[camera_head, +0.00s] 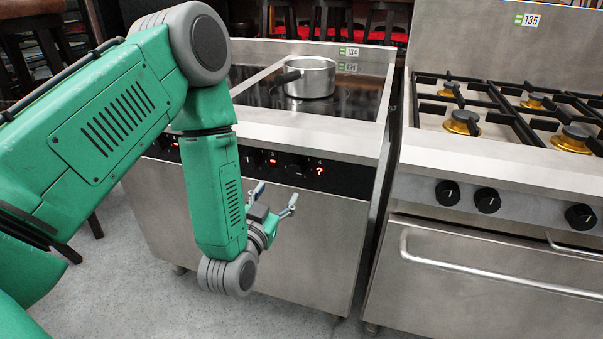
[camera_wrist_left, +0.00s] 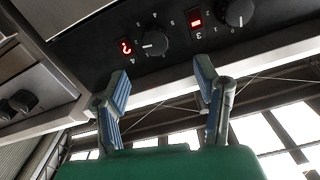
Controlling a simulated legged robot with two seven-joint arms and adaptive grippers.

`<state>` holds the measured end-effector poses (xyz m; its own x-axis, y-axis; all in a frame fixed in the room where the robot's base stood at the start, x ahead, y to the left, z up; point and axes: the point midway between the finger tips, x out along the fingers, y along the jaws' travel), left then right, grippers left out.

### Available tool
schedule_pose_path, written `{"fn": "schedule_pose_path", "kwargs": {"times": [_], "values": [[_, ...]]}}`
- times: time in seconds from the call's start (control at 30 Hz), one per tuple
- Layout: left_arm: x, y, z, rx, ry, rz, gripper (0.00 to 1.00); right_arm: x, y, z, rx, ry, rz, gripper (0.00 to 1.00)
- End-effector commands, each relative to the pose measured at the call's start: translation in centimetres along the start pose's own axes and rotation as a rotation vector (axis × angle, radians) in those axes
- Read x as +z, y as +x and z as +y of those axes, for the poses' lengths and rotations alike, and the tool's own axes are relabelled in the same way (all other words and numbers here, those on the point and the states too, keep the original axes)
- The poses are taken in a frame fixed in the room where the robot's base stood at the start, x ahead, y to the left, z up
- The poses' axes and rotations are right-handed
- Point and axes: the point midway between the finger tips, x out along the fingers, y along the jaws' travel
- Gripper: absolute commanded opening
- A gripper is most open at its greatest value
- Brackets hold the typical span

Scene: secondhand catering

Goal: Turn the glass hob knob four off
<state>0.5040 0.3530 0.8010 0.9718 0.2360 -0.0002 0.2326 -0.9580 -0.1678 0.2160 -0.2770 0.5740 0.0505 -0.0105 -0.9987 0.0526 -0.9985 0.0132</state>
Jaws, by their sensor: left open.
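The glass hob (camera_head: 362,103) is the steel unit with a black glass top. On its front panel is knob four (camera_head: 296,167), a dark round knob, with a lit red display (camera_head: 319,171) to its right. In the left wrist view knob four (camera_wrist_left: 153,43) has its white mark pointing left, toward its red display (camera_wrist_left: 125,47). My left gripper (camera_head: 273,201) is open and empty, in front of the panel and a little below the knob. In the wrist view its fingers (camera_wrist_left: 162,77) are spread below the knob, apart from it. My right gripper is out of view.
Knob three (camera_wrist_left: 239,12) is beside knob four, its mark pointing down and its display (camera_wrist_left: 195,18) showing a dash. A steel pan (camera_head: 310,78) stands on the hob. A gas range (camera_head: 497,166) with black knobs stands to the right. The floor in front is clear.

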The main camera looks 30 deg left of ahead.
Motion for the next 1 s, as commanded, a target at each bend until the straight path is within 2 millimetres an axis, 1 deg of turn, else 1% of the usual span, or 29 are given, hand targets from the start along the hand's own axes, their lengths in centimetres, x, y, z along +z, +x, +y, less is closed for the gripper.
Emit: {"fn": "schedule_pose_path", "kwargs": {"times": [0.03, 0.2, 0.4, 0.5, 0.6, 0.9, 0.93, 0.97, 1.0], "values": [[-0.1, 1.1, 0.1, -0.002, -0.001, 0.006, 0.56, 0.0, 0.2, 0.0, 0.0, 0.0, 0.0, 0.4], [-0.2, 4.8, 0.4, 0.0, 0.002, 0.005, 0.56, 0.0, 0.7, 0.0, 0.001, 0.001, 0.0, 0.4], [0.0, 8.3, 0.2, 0.001, -0.001, 0.001, 0.56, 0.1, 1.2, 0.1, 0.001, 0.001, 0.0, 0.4], [0.0, 9.3, 0.2, 0.001, -0.001, 0.0, 0.56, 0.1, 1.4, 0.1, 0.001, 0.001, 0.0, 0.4], [0.1, 10.0, 0.1, 0.001, -0.002, -0.001, 0.56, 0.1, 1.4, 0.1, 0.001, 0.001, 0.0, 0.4], [-0.1, 10.2, 0.3, 0.003, 0.001, -0.001, 0.56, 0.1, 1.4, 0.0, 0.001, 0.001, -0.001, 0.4], [-0.1, 10.2, 0.3, 0.003, 0.001, -0.001, 0.53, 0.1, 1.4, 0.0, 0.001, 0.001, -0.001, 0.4], [-0.1, 10.2, 0.4, 0.003, 0.002, -0.001, 0.42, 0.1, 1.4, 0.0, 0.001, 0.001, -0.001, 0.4], [-0.2, 10.2, 0.4, 0.003, 0.002, -0.001, 0.28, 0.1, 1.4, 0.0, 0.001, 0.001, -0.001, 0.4]]}}
